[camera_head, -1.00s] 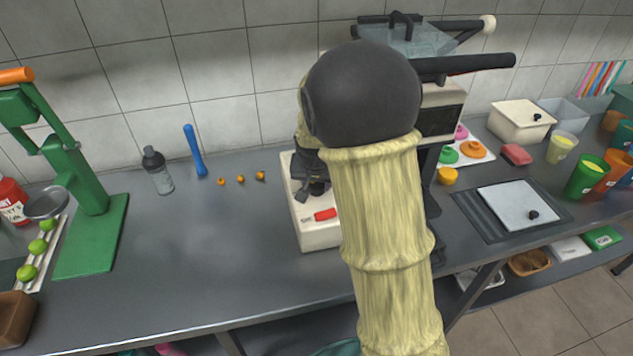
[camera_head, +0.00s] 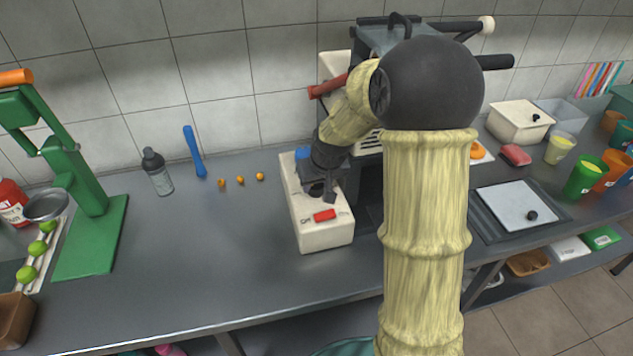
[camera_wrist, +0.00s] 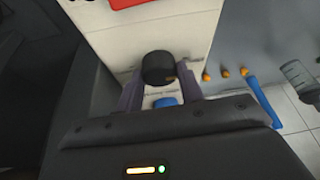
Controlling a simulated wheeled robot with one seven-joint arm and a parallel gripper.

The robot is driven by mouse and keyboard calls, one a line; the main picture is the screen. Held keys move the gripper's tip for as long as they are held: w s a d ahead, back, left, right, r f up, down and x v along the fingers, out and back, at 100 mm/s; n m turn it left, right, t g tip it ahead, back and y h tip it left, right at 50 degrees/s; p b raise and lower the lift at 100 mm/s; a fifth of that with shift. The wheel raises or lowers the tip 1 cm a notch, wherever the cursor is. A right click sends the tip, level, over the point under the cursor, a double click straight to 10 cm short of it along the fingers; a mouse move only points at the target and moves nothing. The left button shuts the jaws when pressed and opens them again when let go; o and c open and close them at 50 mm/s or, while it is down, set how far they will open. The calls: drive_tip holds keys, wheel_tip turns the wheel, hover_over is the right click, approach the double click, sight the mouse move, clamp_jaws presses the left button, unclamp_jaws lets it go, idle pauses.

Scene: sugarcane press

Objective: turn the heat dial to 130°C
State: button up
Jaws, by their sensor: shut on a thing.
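A white machine base (camera_head: 325,233) stands on the counter, with a red switch (camera_head: 324,215) on its front top. In the wrist view a round black dial (camera_wrist: 159,67) with a small orange-brown mark sits on the white casing (camera_wrist: 180,28). My gripper (camera_head: 318,190) is at the machine's top, behind the red switch. In the wrist view my gripper's fingers (camera_wrist: 160,90) are on both sides of the dial and shut on it. The dial's temperature marks cannot be read. A blue part (camera_wrist: 165,102) shows beyond the dial.
A green press (camera_head: 85,190) stands at the left. A white board (camera_head: 513,207) and cups (camera_head: 585,178) are at the right. The counter's left middle is clear.

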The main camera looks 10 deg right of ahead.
drive_tip(key=shift+n, duration=0.5)
drive_tip(key=o, duration=1)
drive_tip(key=shift+m, duration=0.4)
